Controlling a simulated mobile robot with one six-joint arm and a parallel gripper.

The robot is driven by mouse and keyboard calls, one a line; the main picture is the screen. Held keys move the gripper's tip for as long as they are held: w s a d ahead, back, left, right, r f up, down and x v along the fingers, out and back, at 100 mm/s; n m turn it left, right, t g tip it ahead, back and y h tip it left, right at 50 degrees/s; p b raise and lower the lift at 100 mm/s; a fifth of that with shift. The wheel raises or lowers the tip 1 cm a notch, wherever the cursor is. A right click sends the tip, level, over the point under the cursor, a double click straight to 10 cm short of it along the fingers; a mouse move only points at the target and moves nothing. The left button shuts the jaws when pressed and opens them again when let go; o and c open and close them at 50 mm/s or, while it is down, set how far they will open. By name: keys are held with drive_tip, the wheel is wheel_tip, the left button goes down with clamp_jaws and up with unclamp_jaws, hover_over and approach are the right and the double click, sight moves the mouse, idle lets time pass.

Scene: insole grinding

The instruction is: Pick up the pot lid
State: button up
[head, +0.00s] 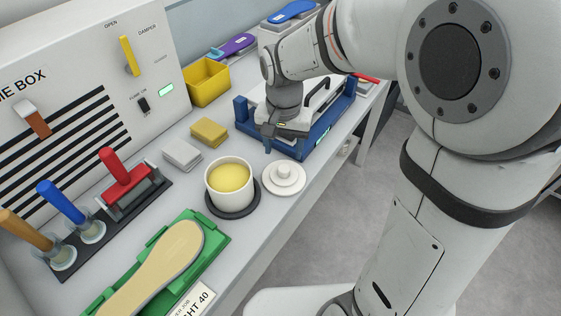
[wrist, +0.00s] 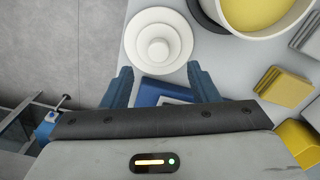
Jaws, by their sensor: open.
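The pot lid (head: 284,177) is a round white disc with a knob on top. It lies flat on the table just right of the white pot (head: 229,187), which holds yellow stuff and stands on a dark round mat. In the wrist view the lid (wrist: 158,48) lies just beyond my fingertips, with its knob facing up between their lines. My gripper (wrist: 161,80) is open and empty, its two blue fingers on either side of the lid's near edge. In the head view my gripper (head: 274,146) hangs behind the lid, beside the blue tray.
The blue tray (head: 299,151) with a black handle stands behind the lid. Yellow (head: 209,132) and grey (head: 182,154) blocks lie left of it, near a yellow bin (head: 207,82). A green holder (head: 215,238) bears an insole in front. The table edge is close on the lid's right.

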sight(284, 167)
wheel_tip(284, 167, down, 7)
drive_tip(key=shift+w+d+r+p, duration=0.1)
drive_tip(key=shift+w+d+p, duration=0.05)
drive_tip(key=shift+p, duration=0.15)
drive_tip(key=shift+c, duration=0.4)
drive_tip(key=c, duration=1)
